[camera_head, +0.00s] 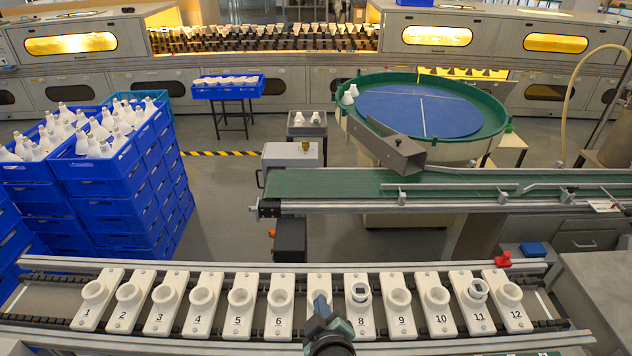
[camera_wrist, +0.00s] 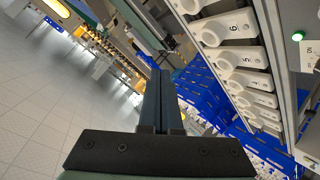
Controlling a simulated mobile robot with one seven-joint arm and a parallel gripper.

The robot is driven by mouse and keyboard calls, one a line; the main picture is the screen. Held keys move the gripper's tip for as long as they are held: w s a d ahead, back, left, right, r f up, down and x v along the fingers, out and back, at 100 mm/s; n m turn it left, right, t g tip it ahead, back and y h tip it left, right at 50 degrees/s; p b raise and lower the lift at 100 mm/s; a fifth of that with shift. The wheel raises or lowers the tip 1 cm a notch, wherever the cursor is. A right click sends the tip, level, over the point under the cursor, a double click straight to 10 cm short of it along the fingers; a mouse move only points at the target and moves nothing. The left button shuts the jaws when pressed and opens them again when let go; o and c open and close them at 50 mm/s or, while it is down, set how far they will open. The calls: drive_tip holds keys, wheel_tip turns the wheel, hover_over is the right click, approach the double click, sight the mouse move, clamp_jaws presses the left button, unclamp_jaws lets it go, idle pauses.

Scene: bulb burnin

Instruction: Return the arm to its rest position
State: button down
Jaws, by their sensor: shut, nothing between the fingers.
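My gripper (camera_head: 321,308) shows at the bottom centre of the head view, in front of holder 7 (camera_head: 320,281), hiding its number and lower part. In the wrist view its two dark fingers (camera_wrist: 161,80) lie side by side, shut with nothing between them. The arm behind it runs out of the bottom of the head view. A row of white numbered holders (camera_head: 238,307) stands on the near conveyor. Holders 8 (camera_head: 362,319) and 11 (camera_head: 475,318) have a ringed white piece with a dark inside in their sockets; the others look empty.
Stacked blue crates (camera_head: 110,205) of white bulbs stand at left. A green belt (camera_head: 420,184) and a round blue-topped table (camera_head: 420,110) lie beyond the holders. A red piece (camera_head: 503,259) sits at the conveyor's right end. Grey floor (camera_wrist: 50,110) shows in the wrist view.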

drive_tip(key=w+r+m+t, duration=0.2)
drive_tip(key=r+t, duration=0.2)
drive_tip(key=r, duration=1.3)
drive_tip(key=w+r+m+t, duration=0.1)
drive_tip(key=r+m+t, duration=0.15)
drive_tip(key=r, duration=1.35)
drive_tip(key=s+r+m+t, duration=0.1)
drive_tip(key=s+r+t, duration=0.2)
drive_tip(key=r, duration=0.6)
drive_tip(key=s+r+m+t+h, duration=0.1)
drive_tip(key=s+r+m+t, duration=0.1)
drive_tip(key=s+r, duration=0.6)
drive_tip(key=s+a+r+m+t, duration=0.1)
drive_tip(key=s+r+m+t, duration=0.1)
drive_tip(key=s+r, duration=0.4)
wheel_tip(320, 180, up, 4)
drive_tip(key=shift+r+t, duration=0.2)
drive_tip(key=shift+t, duration=0.65)
drive_tip(key=shift+f, duration=0.1)
